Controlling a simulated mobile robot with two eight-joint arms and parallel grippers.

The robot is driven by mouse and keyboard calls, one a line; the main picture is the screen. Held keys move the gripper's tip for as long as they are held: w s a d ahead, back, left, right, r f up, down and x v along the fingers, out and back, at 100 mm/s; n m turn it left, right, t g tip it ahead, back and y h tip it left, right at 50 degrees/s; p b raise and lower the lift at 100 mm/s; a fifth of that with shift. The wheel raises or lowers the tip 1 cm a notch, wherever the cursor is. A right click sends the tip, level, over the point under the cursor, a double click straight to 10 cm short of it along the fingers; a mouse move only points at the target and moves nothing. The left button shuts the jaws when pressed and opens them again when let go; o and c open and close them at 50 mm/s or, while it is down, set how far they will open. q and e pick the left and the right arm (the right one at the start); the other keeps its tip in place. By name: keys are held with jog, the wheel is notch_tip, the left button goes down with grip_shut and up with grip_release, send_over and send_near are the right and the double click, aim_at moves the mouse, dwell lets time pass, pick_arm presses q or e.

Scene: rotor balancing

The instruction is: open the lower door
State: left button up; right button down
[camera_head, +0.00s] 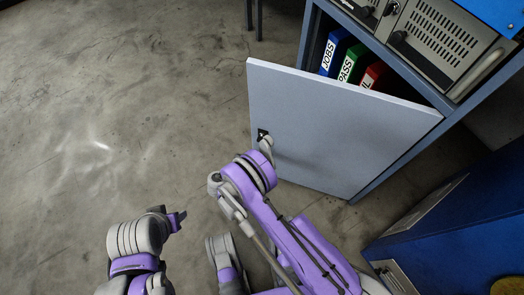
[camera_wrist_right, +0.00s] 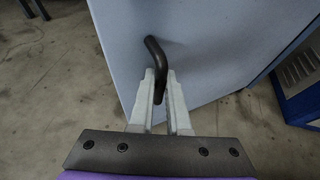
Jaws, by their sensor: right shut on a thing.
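The lower door (camera_head: 330,125) is a light grey-blue panel standing ajar from its cabinet, with binders visible through the gap behind it. Its dark handle (camera_wrist_right: 155,62) shows in the right wrist view as a bent bar. My right gripper (camera_wrist_right: 161,88) is shut on the lower part of this handle. In the head view the right gripper (camera_head: 265,146) is at the door's left side, partly hidden by its own wrist. My left gripper (camera_head: 176,220) is at the lower left, over the floor and away from the door; its finger opening is unclear.
Inside the cabinet (camera_head: 307,38) stand blue, green and red binders (camera_head: 350,62). Grey equipment (camera_head: 440,40) sits above. A blue cabinet (camera_head: 460,225) stands at the lower right. The concrete floor (camera_head: 110,90) at the left is clear, except for dark legs (camera_head: 254,18) at the top.

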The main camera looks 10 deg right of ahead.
jog(key=shift+s+a, duration=0.15)
jog(key=shift+s, duration=0.55)
jog(key=c, duration=0.9)
grip_release()
jog(key=shift+a, duration=0.1)
jog(key=p+v, duration=0.1)
jog(key=v, duration=0.6)
jog(key=shift+s+a+r, duration=0.1)
jog(key=shift+a, duration=0.1)
